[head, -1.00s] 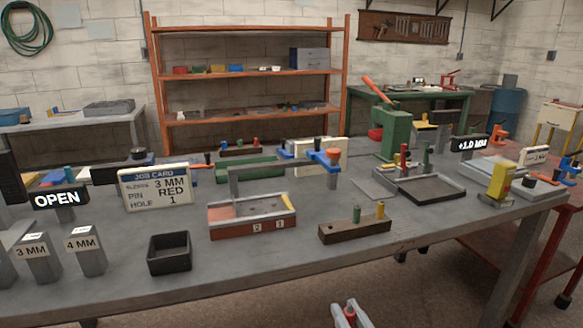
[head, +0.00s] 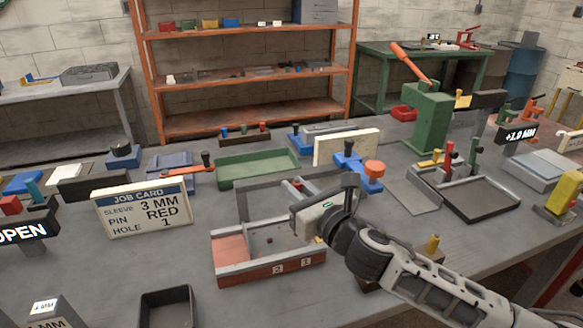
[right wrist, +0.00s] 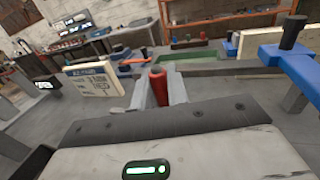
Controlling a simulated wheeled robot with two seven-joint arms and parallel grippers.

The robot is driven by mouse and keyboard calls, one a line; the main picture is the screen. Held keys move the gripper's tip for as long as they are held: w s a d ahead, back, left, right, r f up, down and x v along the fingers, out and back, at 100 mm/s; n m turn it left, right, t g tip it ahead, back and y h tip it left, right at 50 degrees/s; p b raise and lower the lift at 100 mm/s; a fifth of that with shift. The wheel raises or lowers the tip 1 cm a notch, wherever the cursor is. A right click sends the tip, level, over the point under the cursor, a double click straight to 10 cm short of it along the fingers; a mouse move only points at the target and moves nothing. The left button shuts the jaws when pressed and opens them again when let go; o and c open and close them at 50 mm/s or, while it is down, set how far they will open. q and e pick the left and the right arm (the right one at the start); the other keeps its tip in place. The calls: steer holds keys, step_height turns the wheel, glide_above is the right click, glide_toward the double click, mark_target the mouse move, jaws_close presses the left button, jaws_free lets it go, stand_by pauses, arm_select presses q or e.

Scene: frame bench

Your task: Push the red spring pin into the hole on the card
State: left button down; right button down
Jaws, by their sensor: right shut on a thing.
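The job card (head: 143,208) reads sleeve 3 MM, pin RED, hole 1. The red-fronted fixture (head: 240,276) has the numbers 2 and 1 on its front and a grey bar behind it. My right gripper (head: 295,187) is over the right part of the fixture, on the side of number 1. It is shut on the red spring pin (right wrist: 158,88), which stands between its fingers in the right wrist view. The pin's lower end and hole 1 are hidden, so I cannot tell whether they touch. My left gripper is not in view.
A black bin (head: 166,312) stands front left. Behind the fixture are a green tray (head: 258,166) and a blue clamp (head: 350,166). A green press (head: 432,118) and a dark tray (head: 482,200) are to the right. My arm partly covers the pin block with its yellow pin (head: 433,243).

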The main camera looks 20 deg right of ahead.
steer(key=shift+w+r, duration=0.1)
steer(key=shift+w, duration=0.1)
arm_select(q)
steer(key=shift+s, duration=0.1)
arm_select(e)
steer(key=shift+s, duration=0.1)
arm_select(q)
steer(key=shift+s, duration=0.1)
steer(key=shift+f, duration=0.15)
arm_select(e)
steer(key=shift+f+b, duration=0.45)
steer(key=shift+f, duration=0.05)
step_height(320, 180, down, 4)
steer(key=b, duration=0.3)
steer(key=shift+f+b, duration=0.35)
steer(key=shift+b, duration=0.05)
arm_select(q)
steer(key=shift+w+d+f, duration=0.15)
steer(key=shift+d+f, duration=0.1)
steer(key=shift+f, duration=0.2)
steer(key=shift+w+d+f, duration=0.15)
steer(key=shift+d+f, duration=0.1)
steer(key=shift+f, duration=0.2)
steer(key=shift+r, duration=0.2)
